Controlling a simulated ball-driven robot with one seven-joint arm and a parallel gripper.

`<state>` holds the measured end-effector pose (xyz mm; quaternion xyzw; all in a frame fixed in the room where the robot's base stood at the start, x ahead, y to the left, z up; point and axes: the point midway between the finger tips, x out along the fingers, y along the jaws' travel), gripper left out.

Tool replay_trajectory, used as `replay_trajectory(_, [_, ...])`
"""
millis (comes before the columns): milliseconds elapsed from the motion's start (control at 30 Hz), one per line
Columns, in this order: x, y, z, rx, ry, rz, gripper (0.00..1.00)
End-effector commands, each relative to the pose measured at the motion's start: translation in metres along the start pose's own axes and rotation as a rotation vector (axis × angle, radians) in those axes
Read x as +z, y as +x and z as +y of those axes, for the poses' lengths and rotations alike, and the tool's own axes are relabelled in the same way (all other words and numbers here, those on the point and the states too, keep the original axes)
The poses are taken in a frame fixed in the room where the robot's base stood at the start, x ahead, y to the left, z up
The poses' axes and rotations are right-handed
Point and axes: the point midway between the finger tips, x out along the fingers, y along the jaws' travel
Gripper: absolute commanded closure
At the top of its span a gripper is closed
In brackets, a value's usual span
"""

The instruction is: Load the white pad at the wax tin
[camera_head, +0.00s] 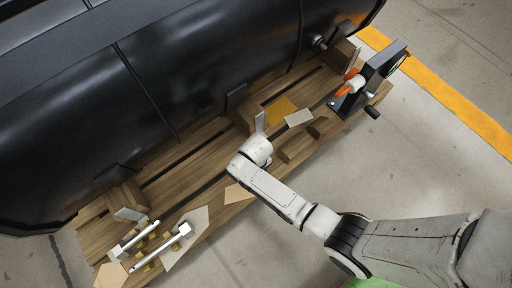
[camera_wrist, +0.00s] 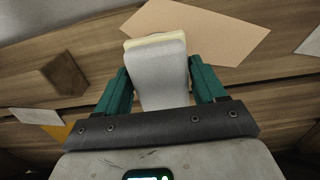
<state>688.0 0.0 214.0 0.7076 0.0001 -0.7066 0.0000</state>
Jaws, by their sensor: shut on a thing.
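My gripper (camera_wrist: 160,70) has teal fingers on both sides of a pale whitish-grey pad (camera_wrist: 161,80) with a cream edge at its far end. The fingers are shut on the pad, which points away from the wrist. My fingers are hidden by the wrist there. I cannot make out a wax tin in either view.
A large black tank (camera_head: 210,60) lies along the wooden pallet (camera_head: 205,165). A black bracket with orange parts (camera_head: 378,72) stands at the right end. White-handled fittings (camera_head: 150,245) are at the lower left. Loose cards and a wooden block (camera_wrist: 64,74) lie near my gripper.

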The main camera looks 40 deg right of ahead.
Motion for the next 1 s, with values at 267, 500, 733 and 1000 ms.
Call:
replay_trajectory(267, [0.001,-0.008,0.000,-0.001,0.000,-0.002,0.62])
replay_trajectory(500, [0.001,-0.026,0.000,0.000,0.000,-0.001,0.62])
replay_trajectory(733, [0.001,-0.042,0.000,0.000,0.000,-0.001,0.62])
replay_trajectory(1000, [0.000,-0.060,0.000,0.000,0.000,-0.001,0.62])
